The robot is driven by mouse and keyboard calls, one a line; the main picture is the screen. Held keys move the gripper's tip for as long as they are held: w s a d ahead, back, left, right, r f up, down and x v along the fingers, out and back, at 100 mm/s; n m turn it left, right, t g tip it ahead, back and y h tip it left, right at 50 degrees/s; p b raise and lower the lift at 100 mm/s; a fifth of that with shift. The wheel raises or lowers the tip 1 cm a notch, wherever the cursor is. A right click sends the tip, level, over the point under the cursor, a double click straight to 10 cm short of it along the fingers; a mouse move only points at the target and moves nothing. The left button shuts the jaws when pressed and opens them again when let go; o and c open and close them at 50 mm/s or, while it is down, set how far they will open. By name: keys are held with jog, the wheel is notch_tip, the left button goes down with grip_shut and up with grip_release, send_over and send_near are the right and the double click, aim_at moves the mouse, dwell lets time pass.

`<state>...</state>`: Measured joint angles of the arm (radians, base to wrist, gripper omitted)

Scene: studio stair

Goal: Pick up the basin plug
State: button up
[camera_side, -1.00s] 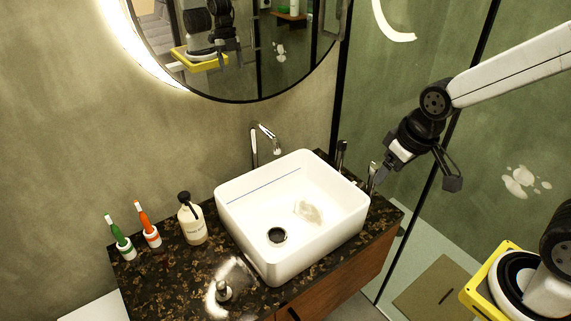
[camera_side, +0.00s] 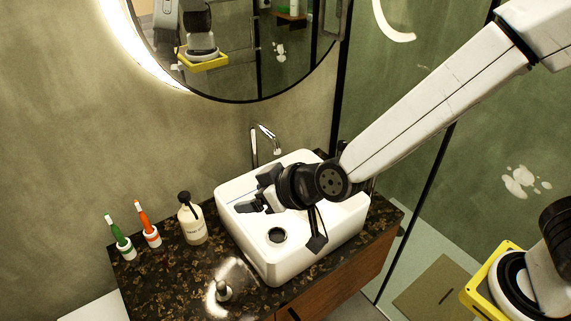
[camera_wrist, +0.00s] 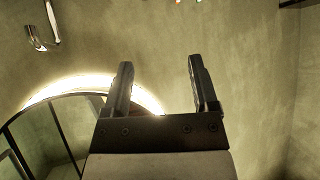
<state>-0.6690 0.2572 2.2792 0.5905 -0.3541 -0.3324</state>
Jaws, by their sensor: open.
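A small metal piece with a knob, which looks like the basin plug (camera_side: 223,291), stands on the dark speckled counter (camera_side: 185,270) in front of the basin, beside a bright patch of light. The plug does not show there; that view faces wall and mirror.
A chrome tap (camera_side: 263,135) rises behind the basin. The counter around the plug looks clear.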

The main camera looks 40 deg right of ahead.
jog(key=s+a+t, duration=0.2)
jog(key=a, duration=0.4)
send_near(222, 285)
jog(key=shift+x, duration=1.25)
jog(key=shift+d+f, duration=0.1)
jog(key=shift+d, duration=0.1)
jog(key=shift+w+f, duration=0.1)
jog(key=shift+w, duration=0.05)
jog(key=shift+x, duration=1.15)
jog(key=shift+a, duration=0.1)
jog(key=shift+n, duration=0.3)
jog(key=shift+a+x, duration=0.2)
jog(key=shift+x, duration=2.35)
grip_shut()
